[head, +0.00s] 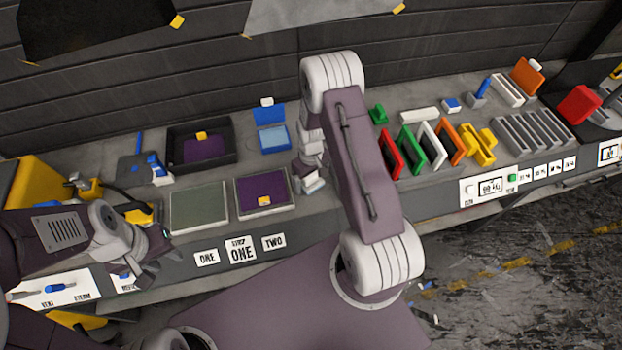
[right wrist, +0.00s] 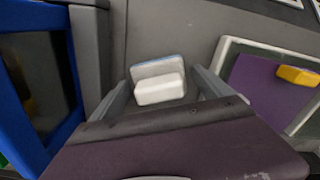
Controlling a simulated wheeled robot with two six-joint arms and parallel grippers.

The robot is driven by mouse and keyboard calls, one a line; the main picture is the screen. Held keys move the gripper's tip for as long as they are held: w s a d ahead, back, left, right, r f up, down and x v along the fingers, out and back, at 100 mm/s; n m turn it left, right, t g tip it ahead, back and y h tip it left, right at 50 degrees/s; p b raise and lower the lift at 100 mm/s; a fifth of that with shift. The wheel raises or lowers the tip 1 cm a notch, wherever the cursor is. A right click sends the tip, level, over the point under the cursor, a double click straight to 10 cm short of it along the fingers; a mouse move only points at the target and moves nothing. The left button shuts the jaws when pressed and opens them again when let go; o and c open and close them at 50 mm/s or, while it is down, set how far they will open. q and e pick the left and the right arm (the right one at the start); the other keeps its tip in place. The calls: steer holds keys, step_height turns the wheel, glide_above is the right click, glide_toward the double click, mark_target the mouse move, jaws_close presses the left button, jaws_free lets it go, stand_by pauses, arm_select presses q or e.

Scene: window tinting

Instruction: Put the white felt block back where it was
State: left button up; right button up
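A white block (right wrist: 160,90) on a pale base with a light blue edge stands on the grey bench in the right wrist view. It looks like the white felt block. My right gripper (right wrist: 162,75) is open, with one finger on each side of it and a visible gap at the right finger. In the head view my right gripper (head: 312,184) is low over the bench, just right of the purple panel, and my arm partly hides it. My left gripper (head: 160,260) is at the bench's front left edge, seemingly open and empty.
A purple panel (head: 255,188) with a yellow clip and a grey-green panel (head: 198,210) lie left of my right gripper. A blue case (head: 272,132) stands behind. To the right are coloured frames (head: 433,146), a white bar (head: 420,115) and a grey slotted rack (head: 530,130).

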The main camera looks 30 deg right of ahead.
steer(key=shift+r, duration=0.6)
step_height(320, 180, up, 11)
steer(key=shift+r+b, duration=0.1)
steer(key=shift+b, duration=0.85)
steer(key=s+a+r+m+t, duration=0.1)
steer(key=s+a+r, duration=0.1)
steer(key=s+a, duration=0.35)
steer(key=s+a+r+m, duration=0.1)
steer(key=s+a+r, duration=0.15)
steer(key=s, duration=0.55)
steer(key=f+b, duration=0.4)
steer(key=f, duration=0.1)
steer(key=shift+w+d+b, duration=0.2)
steer(key=shift+w+b, duration=0.1)
